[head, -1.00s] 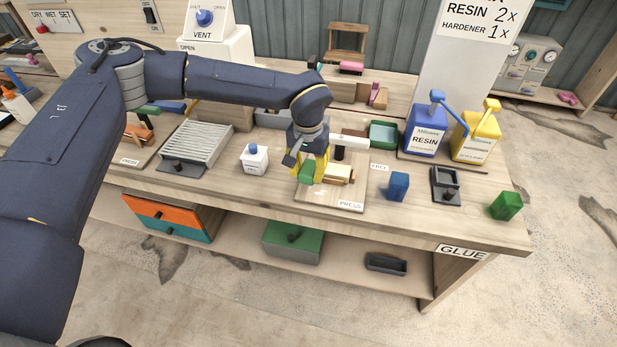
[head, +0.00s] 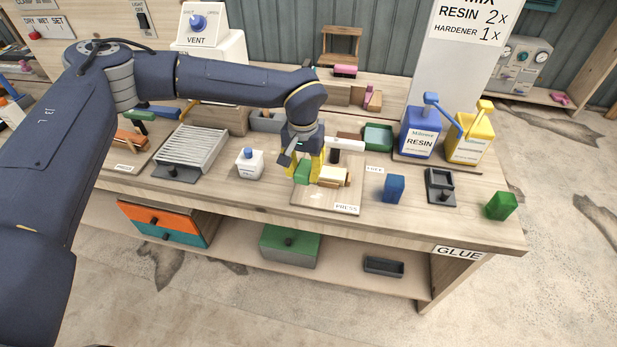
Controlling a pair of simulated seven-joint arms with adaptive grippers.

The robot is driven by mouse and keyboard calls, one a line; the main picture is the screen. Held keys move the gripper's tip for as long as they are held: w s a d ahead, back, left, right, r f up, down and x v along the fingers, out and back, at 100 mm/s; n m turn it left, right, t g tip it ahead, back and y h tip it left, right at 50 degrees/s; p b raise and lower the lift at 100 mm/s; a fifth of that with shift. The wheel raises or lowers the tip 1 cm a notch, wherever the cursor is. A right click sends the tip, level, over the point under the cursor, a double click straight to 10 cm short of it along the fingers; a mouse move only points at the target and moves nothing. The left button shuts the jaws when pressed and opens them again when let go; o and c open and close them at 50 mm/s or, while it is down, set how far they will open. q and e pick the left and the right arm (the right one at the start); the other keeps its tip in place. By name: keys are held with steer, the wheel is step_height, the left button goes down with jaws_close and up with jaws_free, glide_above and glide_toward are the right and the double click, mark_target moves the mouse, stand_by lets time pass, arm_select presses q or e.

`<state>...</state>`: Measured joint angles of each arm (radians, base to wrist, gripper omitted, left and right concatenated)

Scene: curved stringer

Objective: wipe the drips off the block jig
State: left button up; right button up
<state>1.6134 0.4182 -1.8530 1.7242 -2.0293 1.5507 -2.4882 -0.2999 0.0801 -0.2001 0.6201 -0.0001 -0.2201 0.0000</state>
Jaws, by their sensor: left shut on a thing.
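The block jig is a wooden board (head: 328,205) marked PRESS, at the middle of the bench. A pale wooden block (head: 334,177) and a dark upright knob (head: 335,156) show on it. Small pale spots (head: 317,195) on the board's front part may be drips, too small to be sure. My left gripper (head: 304,171), with yellow fingers, is shut on a green block-shaped thing (head: 303,173). It holds this over the board's left back part, just left of the wooden block. I cannot tell whether the green thing touches the board. My right gripper is not in view.
The resin jug (head: 420,140) and yellow jug (head: 469,147) stand behind. Bench front is mostly clear.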

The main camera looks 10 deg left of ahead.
mark_target(304, 197)
arm_select(q)
steer(key=shift+f, duration=0.15)
steer(key=shift+f, duration=4.05)
steer(key=shift+s+d, duration=0.1)
steer(key=shift+d, duration=0.75)
steer(key=shift+c, duration=0.4)
steer(key=shift+s+d+r, duration=0.1)
steer(key=shift+s+d, duration=0.05)
steer(key=shift+d, duration=1.05)
steer(key=shift+a, duration=0.1)
steer(key=shift+w+a, duration=0.15)
steer(key=shift+a, duration=0.85)
steer(key=shift+w+a, duration=0.1)
steer(key=shift+a, duration=0.9)
steer(key=shift+r, duration=4.1)
steer(key=shift+c, duration=0.2)
